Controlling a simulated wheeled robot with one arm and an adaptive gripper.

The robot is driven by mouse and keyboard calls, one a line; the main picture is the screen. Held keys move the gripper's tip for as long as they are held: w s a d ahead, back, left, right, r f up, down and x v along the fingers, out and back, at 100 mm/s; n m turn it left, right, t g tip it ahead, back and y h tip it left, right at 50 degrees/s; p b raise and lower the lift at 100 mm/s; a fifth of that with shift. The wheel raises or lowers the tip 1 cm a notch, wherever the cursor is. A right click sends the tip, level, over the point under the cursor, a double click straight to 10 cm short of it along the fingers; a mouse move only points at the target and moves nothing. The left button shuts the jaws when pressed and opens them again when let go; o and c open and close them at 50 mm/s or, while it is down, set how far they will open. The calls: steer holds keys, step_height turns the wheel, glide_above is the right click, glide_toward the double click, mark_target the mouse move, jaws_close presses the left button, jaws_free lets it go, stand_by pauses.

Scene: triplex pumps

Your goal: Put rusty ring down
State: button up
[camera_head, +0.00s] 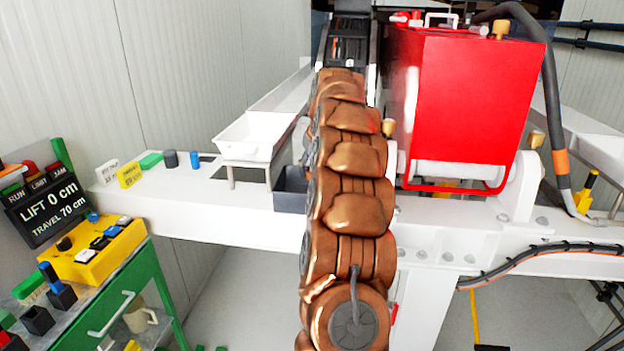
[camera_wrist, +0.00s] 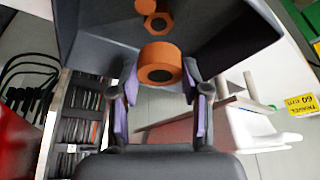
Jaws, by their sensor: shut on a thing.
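The rusty ring (camera_wrist: 160,56) is an orange-brown, thick-walled ring with a dark hole, seen in the wrist view. My gripper (camera_wrist: 160,74) is shut on it, with the purple-padded fingers on its left and right sides. The ring shows against a dark grey bin (camera_wrist: 90,35); its exact height over the bin floor is hard to tell. The bin also shows in the head view (camera_head: 290,194), partly behind my arm. My gripper and the ring are hidden behind my arm in the head view.
An orange nut (camera_wrist: 157,22) lies in the bin, with another orange piece beside it. A white trough (camera_head: 250,138) stands left of my arm. A red pump housing (camera_head: 475,105) stands to the right. A yellow control box (camera_head: 95,252) is at left.

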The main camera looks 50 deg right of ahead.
steer(key=shift+f+p, duration=0.55)
steer(key=shift+f, duration=1.35)
steer(key=shift+f, duration=0.1)
steer(key=shift+f+b, duration=0.35)
steer(key=shift+f, duration=0.15)
steer(key=o, duration=1.2)
steer(key=shift+c, duration=0.2)
